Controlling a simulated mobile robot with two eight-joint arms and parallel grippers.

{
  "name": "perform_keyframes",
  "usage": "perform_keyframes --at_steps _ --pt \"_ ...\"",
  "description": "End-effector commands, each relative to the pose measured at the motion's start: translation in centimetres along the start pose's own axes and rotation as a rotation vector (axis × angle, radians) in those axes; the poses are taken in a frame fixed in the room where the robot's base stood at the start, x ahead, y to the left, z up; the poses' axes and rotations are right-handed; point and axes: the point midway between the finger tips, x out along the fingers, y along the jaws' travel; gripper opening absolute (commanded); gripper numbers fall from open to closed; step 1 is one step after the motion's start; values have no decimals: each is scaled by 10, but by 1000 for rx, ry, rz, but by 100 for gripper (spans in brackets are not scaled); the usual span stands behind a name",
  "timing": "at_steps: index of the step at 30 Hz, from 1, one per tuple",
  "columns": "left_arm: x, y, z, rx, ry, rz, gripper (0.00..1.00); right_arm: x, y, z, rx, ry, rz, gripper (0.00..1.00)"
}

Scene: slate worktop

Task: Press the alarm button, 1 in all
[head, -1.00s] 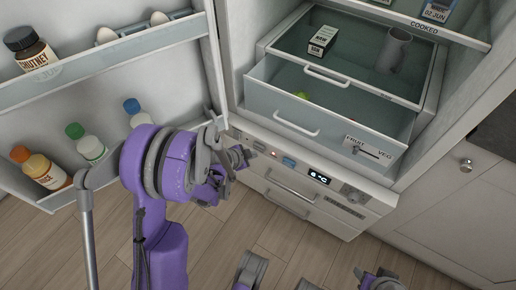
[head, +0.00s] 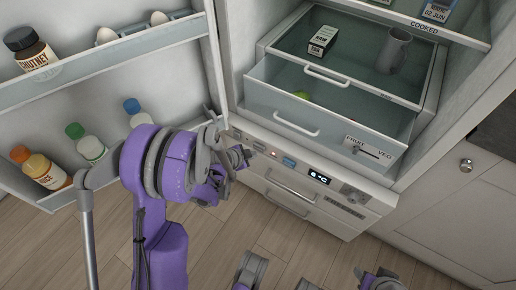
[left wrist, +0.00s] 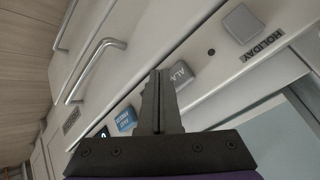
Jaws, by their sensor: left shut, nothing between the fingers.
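The alarm button (left wrist: 183,74) is a grey key in the left wrist view. In the head view the alarm button (head: 259,147) sits on the fridge's control strip, just beside my fingertips. My left gripper (head: 246,156) is shut and empty, in front of the strip. In the left wrist view the shut fingertips (left wrist: 160,73) overlap the button's left side; I cannot tell whether they touch it. My right gripper (head: 380,280) shows only partly at the bottom edge, its jaws unclear.
The blue fast freeze key (left wrist: 125,118) and the grey holiday key (left wrist: 243,24) flank the alarm button. A red light (head: 273,153) and a temperature display (head: 319,177) are on the strip. Above is a clear drawer (head: 300,115); the open door (head: 110,75) stands left.

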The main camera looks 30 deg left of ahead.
Motion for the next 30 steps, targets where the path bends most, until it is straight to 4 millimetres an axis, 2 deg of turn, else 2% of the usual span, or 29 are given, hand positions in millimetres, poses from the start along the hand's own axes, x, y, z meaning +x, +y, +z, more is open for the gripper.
perform_keyframes --at_steps 30 --pt "8 -6 -6 0 0 0 0 -1 0 0 0 0 0 50"
